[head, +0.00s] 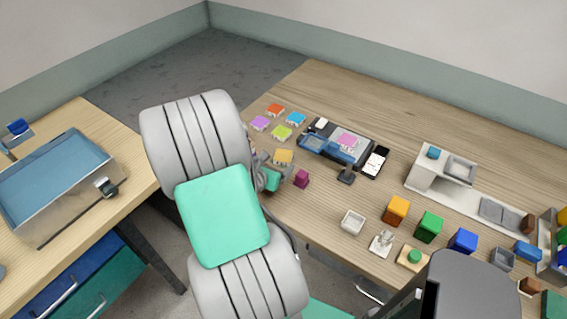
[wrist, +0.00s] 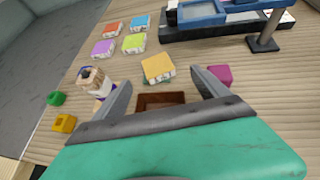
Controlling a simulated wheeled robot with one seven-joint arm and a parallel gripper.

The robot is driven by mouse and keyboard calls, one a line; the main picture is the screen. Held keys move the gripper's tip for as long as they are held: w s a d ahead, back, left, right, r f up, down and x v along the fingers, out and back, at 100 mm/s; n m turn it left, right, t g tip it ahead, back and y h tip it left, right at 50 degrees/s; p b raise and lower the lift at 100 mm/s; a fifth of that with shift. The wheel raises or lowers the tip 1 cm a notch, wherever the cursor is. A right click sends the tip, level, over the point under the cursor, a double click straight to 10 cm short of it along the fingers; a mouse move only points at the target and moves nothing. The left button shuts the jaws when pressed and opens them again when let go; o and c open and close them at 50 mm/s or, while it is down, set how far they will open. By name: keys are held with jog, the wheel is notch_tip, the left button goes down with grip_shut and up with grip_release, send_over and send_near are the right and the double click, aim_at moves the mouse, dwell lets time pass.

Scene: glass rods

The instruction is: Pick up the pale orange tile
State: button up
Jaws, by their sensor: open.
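The pale orange tile (head: 283,156) lies on the wooden desk near its left edge, in front of the other coloured tiles. In the wrist view the pale orange tile (wrist: 158,67) shows just beyond and between the tips of my gripper (wrist: 160,87). My gripper is open, its two fingers spread wide with nothing held. The tile looks apart from both fingers; the height gap cannot be told. In the head view my arm hides much of the gripper.
Lime (wrist: 134,43), purple (wrist: 104,48), red-orange (wrist: 111,27) and blue (wrist: 141,23) tiles lie beyond. A magenta cube (wrist: 220,73) is right of the right finger. A brown open box (wrist: 160,100) shows between the fingers. A pale cylindrical thing (wrist: 93,82) stands left.

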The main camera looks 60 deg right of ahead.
aim_at(284, 154)
jog(key=x, duration=0.4)
jog(key=p+x, duration=0.1)
jog(key=x, duration=0.3)
jog(key=shift+w+d+r, duration=0.1)
jog(key=shift+w+r, duration=0.05)
jog(key=shift+w, duration=0.1)
jog(key=c, duration=1.7)
jog(key=shift+r, duration=0.15)
